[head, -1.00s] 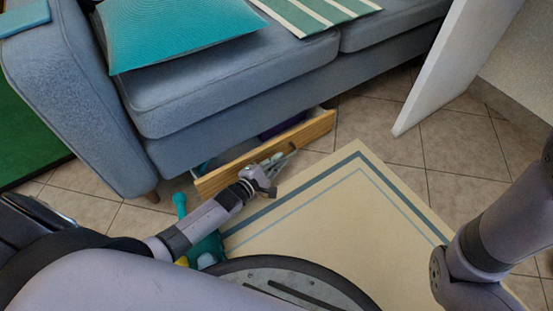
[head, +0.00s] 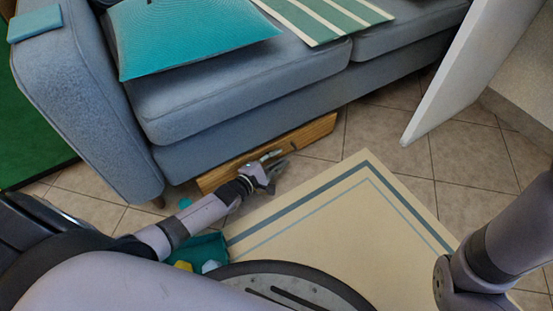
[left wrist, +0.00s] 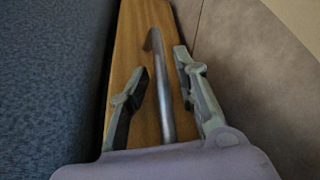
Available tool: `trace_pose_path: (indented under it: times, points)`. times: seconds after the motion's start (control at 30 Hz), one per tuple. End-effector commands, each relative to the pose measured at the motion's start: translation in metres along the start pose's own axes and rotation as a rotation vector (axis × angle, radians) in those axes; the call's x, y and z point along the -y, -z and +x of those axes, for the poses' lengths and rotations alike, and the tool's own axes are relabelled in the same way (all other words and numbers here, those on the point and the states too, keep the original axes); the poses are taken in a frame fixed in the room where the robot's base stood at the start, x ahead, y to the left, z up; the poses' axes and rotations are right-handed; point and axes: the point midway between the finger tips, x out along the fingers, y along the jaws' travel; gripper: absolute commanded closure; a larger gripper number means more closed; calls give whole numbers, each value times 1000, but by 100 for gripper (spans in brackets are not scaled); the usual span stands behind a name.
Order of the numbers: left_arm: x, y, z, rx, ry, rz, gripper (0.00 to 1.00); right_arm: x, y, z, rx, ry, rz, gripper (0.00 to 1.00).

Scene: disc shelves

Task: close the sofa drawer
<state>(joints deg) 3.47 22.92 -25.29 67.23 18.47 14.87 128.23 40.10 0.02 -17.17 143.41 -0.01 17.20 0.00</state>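The sofa drawer has a light wooden front (head: 308,135) below the blue-grey sofa (head: 230,90). In the head view its front sits close under the sofa's lower edge, and no open interior shows. My left gripper (head: 272,172) is at the drawer front. In the left wrist view its two fingers (left wrist: 168,92) are spread apart, with the metal drawer handle (left wrist: 162,85) between them. I cannot tell whether a finger touches the handle or the wood (left wrist: 125,60). My right arm shows at the right edge, but its gripper is out of view.
A cream rug with blue border lines (head: 340,220) lies on the tiled floor before the drawer. A teal item (head: 205,250) lies beside my left forearm. A white panel (head: 450,75) stands at the right. Bare tiles (head: 390,150) lie between it and the rug.

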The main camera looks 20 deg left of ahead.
Motion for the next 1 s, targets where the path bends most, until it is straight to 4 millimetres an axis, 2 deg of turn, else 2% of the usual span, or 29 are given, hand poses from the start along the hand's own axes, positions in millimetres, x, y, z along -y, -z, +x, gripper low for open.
trace_pose_path:
  times: [0.23, 0.37, 0.8, 1.0]
  points:
    - [-1, -1, -1, 2, -2, 0, 70, -1, -4, -1, 9, -1, -1, 100]
    - [0, 0, -10, 0, 0, 0, 70, 0, -3, -1, 7, -1, 0, 100]
    - [1, 0, -96, 0, 3, 1, 70, 0, -2, 0, 3, 0, 0, 100]
    - [0, 0, -117, 1, -1, 0, 70, 0, -2, 0, 3, 0, 0, 100]
